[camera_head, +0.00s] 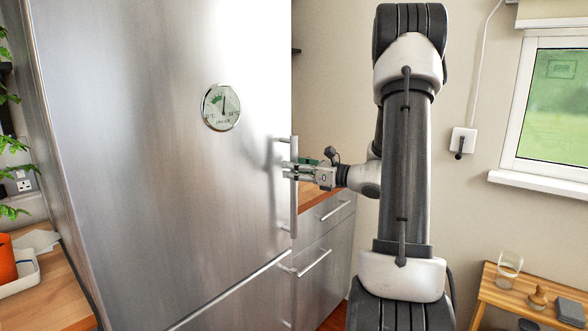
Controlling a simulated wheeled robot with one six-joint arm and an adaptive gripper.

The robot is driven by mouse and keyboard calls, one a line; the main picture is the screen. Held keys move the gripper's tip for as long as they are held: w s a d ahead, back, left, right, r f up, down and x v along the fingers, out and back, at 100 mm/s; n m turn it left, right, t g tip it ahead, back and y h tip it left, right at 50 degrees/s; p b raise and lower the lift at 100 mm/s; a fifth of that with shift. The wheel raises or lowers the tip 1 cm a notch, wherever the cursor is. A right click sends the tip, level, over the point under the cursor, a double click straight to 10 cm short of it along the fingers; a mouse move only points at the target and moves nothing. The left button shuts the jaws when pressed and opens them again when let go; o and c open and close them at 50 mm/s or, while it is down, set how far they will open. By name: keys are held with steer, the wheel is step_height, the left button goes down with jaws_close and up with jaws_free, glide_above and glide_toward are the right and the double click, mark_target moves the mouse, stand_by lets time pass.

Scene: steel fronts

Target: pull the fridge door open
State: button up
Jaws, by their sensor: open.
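The fridge (150,150) has a tall steel door that fills the left half of the view and looks shut. Its upright bar handle (294,215) is on the door's right side. My gripper (288,171) is at the handle's upper half, coming from the right, with its fingers open and pointing left at the door. The fingers look to be at or around the bar. I cannot tell whether they touch it. A lower steel front (235,295) lies below the door's bottom seam.
Steel drawers (325,245) with bar handles stand right of the fridge under a wooden counter. A wooden stand (520,298) with a glass (508,268) is at the lower right. A wooden surface with an orange pot (7,258) and a plant is at the left.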

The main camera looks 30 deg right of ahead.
steer(key=shift+w+a, duration=0.2)
jaws_close()
